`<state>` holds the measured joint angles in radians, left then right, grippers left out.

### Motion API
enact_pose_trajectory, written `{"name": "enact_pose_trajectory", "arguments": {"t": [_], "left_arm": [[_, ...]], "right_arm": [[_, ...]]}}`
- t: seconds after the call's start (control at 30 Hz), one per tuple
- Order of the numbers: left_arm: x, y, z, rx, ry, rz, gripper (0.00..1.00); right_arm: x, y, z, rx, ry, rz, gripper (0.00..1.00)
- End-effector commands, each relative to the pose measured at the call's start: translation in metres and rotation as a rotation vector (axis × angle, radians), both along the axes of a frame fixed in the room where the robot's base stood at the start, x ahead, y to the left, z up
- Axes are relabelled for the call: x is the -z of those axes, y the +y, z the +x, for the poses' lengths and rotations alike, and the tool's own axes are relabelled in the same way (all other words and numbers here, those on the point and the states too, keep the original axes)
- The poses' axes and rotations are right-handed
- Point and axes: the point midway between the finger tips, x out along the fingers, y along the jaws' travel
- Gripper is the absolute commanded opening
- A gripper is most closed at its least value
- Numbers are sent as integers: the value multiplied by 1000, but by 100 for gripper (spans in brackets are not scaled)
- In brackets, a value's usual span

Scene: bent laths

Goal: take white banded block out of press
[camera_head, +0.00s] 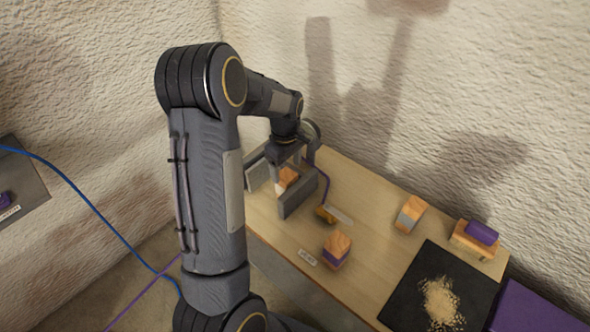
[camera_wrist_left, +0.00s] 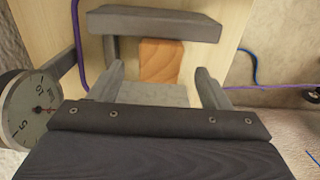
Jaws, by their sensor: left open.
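The white banded block (camera_head: 288,178) stands in the press between its two grey plates, near the left end of the table. Its orange wooden top also shows in the left wrist view (camera_wrist_left: 160,61). The press's front plate (camera_head: 298,196) shows in the head view, and a plate (camera_wrist_left: 155,23) shows in the left wrist view. My left gripper (camera_wrist_left: 160,78) is open over the press, its fingers apart on either side of the block's line and holding nothing. In the head view, the gripper partly hides the press and the block. My right gripper is not in view.
On the table (camera_head: 375,240) stand a purple-banded block (camera_head: 337,250), a grey-banded block (camera_head: 408,215) and a wooden piece with a purple top (camera_head: 477,236). A tool (camera_head: 328,214) lies beside the press. A black mat (camera_head: 405,302) holds sawdust. A gauge (camera_wrist_left: 27,112) is beside the gripper.

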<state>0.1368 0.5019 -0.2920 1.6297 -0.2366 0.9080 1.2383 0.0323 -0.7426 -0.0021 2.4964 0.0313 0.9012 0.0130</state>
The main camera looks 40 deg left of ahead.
Motion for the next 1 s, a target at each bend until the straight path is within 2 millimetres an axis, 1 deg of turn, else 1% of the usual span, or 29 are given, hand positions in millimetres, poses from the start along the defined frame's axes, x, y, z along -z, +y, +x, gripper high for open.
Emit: {"name": "enact_pose_trajectory", "arguments": {"t": [0.23, 0.37, 0.47, 0.6, 0.73, 0.9, 1.0], "left_arm": [[-1, 0, 0, 1, -1, 0, 71], [6, 0, 0, 2, 1, -1, 71], [18, 0, 0, 2, 2, -1, 71], [41, 0, -1, 3, 3, -1, 71], [60, 0, -1, 3, 2, -1, 71], [74, -1, 0, 3, 0, -1, 71], [77, -1, -1, 3, 0, -1, 71]], "right_arm": [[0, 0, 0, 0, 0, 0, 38], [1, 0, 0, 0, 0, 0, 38], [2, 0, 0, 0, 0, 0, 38], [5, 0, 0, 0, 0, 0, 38], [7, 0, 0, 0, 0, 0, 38], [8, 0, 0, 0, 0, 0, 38], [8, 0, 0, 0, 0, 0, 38]]}}
